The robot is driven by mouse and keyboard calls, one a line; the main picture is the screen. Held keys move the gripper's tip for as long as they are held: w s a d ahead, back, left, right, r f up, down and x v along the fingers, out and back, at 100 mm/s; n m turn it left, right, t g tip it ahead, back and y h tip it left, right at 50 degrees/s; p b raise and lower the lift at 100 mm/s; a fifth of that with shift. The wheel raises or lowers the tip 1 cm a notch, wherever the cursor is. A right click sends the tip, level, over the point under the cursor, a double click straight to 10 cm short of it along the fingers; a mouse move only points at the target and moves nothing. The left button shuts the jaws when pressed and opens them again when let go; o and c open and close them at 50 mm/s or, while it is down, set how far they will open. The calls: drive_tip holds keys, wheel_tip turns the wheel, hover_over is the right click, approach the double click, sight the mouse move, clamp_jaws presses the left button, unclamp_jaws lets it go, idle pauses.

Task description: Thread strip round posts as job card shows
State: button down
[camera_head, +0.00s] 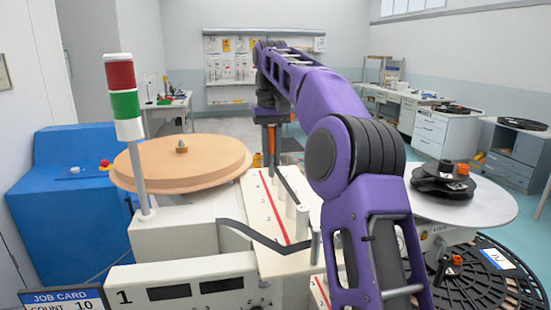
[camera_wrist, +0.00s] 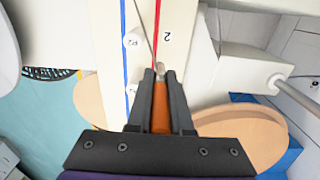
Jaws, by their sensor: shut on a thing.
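My gripper (camera_head: 270,118) is above the far end of the white deck (camera_head: 262,226). In the wrist view my gripper (camera_wrist: 158,75) is shut on an orange-brown tab (camera_wrist: 160,108) with a pale tip, apparently the strip's end. In the head view the dark strip (camera_head: 262,237) runs from the left housing across the deck towards the posts (camera_head: 302,222). My arm hides part of the deck.
A tan disc (camera_head: 182,162) stands left, with a red-green signal tower (camera_head: 123,97) before it. A pale round plate (camera_head: 480,205) with black reels (camera_head: 443,182) is at right. A numbered panel (camera_head: 190,289) is in front. Red and blue lines mark the deck.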

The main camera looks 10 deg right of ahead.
drive_tip(key=w+d, duration=0.1)
drive_tip(key=d, duration=1)
drive_tip(key=shift+w+d, duration=0.25)
drive_tip(key=shift+s, duration=0.1)
